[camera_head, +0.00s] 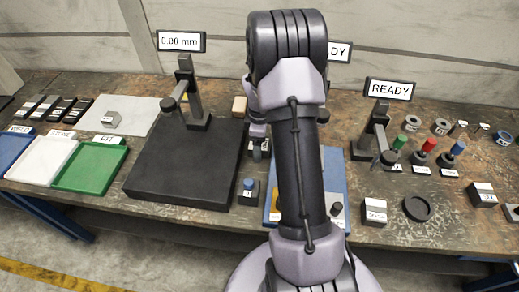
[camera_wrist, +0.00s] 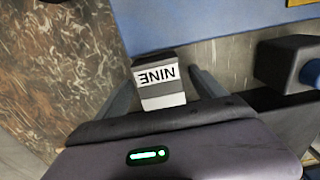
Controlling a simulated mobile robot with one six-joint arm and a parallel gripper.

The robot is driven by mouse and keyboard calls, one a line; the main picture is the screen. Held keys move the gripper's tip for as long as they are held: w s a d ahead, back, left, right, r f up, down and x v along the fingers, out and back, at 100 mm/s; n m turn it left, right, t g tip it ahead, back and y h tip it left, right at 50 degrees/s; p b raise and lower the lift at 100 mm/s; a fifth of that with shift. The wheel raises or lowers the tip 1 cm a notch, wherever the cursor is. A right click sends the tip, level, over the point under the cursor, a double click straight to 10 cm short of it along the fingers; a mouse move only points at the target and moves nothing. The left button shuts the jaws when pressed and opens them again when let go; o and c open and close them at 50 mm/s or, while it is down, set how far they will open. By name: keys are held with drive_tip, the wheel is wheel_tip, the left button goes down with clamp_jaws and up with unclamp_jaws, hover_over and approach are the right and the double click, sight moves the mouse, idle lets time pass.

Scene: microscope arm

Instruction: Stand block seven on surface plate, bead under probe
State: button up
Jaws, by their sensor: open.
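The black surface plate (camera_head: 185,165) lies left of my arm in the head view. A post at its back carries a probe arm (camera_head: 170,103) over the plate and a sign reading 0.00 mm (camera_head: 181,42). My gripper (camera_wrist: 163,80) is open, its fingers on either side of a small grey block (camera_wrist: 160,84) with a white label. The label shows upside down and reads NINE. I cannot tell whether the fingers touch it. In the head view my gripper (camera_head: 258,145) is low, just right of the plate and partly hidden. I cannot make out a block marked seven or a bead.
A dark block with a blue knob (camera_head: 248,190) stands beside the plate. A blue mat (camera_head: 332,170) lies partly behind my arm. White (camera_head: 45,160) and green (camera_head: 90,165) trays lie left. A second stand, signed READY (camera_head: 389,90), and several blocks and tools are right.

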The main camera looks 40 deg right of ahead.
clamp_jaws()
wheel_tip(320, 180, up, 10)
drive_tip(key=p, duration=0.4)
drive_tip(key=a+m, duration=0.1)
drive_tip(key=a, duration=0.3)
drive_tip(key=w+a+m, duration=0.1)
drive_tip(key=a, duration=0.4)
drive_tip(key=w+a+m, duration=0.1)
drive_tip(key=a, duration=0.4)
drive_tip(key=shift+f+m+b, duration=0.15)
drive_tip(key=shift+m+b, duration=0.15)
drive_tip(key=s+a+m, duration=0.1)
drive_tip(key=a, duration=0.3)
drive_tip(key=s+a+m, duration=0.1)
drive_tip(key=a+m, duration=0.1)
drive_tip(key=a, duration=0.2)
drive_tip(key=s+a+m, duration=0.1)
drive_tip(key=a, duration=0.3)
drive_tip(key=shift+a+f+b, duration=0.25)
drive_tip(key=shift+a+b, duration=0.05)
drive_tip(key=shift+a, duration=0.05)
